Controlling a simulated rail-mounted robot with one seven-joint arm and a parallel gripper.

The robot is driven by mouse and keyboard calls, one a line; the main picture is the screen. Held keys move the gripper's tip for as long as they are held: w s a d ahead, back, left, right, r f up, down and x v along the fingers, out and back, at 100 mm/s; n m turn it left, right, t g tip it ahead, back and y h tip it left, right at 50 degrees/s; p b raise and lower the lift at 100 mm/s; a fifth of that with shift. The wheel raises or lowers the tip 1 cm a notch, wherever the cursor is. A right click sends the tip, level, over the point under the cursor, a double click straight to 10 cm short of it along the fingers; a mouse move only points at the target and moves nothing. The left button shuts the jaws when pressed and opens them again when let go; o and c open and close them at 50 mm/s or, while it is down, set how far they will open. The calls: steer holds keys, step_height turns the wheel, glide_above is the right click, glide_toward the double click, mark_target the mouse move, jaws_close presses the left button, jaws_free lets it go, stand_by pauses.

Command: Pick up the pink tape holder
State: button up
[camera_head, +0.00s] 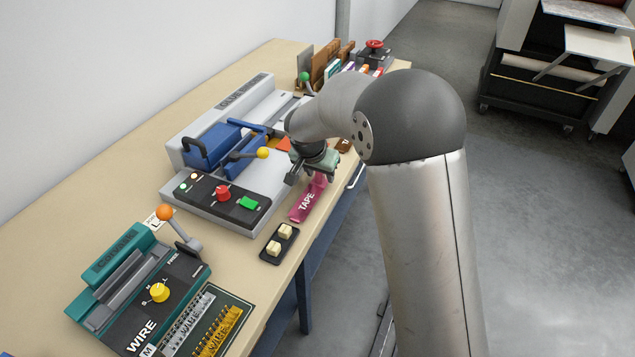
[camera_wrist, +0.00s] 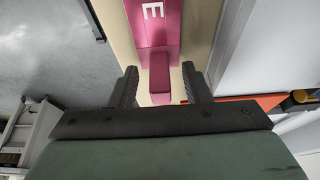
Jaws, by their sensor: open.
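The pink tape holder (camera_head: 307,200) lies on the workbench near its front edge and has the white word TAPE on it. My gripper (camera_head: 304,172) is above its far end, which it partly hides in the head view. In the wrist view, the holder's narrow pink end (camera_wrist: 160,82) lies between the two dark fingers of my gripper (camera_wrist: 160,88), with a gap on each side. The wider lettered part runs away toward the top of that view. The fingers are open and hold nothing.
A grey machine with a blue clamp (camera_head: 215,145) stands left of the holder. A black two-button box (camera_head: 279,244) lies nearer. A teal wire machine (camera_head: 140,285) is at the front left. Bare benchtop (camera_head: 65,215) shows along the wall.

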steer(key=shift+c, duration=0.3)
jaws_close()
steer(key=shift+r, duration=0.1)
